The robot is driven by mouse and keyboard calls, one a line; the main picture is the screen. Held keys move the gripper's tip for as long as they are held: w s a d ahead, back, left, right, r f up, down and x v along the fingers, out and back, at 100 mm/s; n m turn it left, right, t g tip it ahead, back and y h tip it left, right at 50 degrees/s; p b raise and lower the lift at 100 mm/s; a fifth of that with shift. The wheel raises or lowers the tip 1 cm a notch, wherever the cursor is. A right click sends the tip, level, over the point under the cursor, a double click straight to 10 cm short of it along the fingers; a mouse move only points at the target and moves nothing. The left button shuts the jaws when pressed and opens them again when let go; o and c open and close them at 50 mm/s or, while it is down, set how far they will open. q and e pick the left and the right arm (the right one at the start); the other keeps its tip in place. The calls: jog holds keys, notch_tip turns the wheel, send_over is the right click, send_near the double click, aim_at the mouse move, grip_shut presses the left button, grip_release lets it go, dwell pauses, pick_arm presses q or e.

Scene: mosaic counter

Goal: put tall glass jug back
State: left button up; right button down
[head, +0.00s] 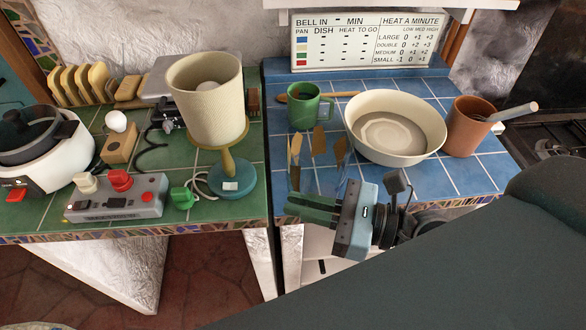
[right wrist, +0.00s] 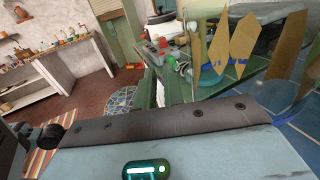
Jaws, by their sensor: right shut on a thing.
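The tall glass jug (head: 319,160) is clear and hard to make out, with tan leaf-like shapes showing on or through it. It is at the front edge of the blue-tiled counter, and I cannot tell whether it touches the tiles. In the right wrist view the clear jug (right wrist: 222,62) fills the upper right, with the tan shapes and some blue at its edges. My right gripper (head: 296,204) is shut on the jug, at its lower part in the head view. My left gripper is not in view.
A green mug (head: 308,107), a cream bowl (head: 395,152) and a brown cup (head: 468,130) with a handled tool stand behind. Blue tiles right of the jug are partly clear.

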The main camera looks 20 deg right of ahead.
jog(key=w, duration=0.3)
jog(key=w+d, duration=0.1)
jog(key=w, duration=0.2)
jog(key=w+d+p, duration=0.1)
jog(key=w, duration=0.1)
jog(key=shift+w+d+f, duration=0.15)
jog(key=shift+w+d, duration=0.1)
jog(key=shift+w, duration=0.15)
jog(key=shift+w+d, duration=0.1)
jog(key=shift+w, duration=0.2)
jog(key=shift+w+f, duration=0.1)
jog(key=shift+f, duration=1.75)
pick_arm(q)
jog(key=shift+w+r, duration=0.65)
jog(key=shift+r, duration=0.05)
pick_arm(e)
jog(key=shift+f, duration=0.2)
jog(key=c, duration=1.5)
grip_release()
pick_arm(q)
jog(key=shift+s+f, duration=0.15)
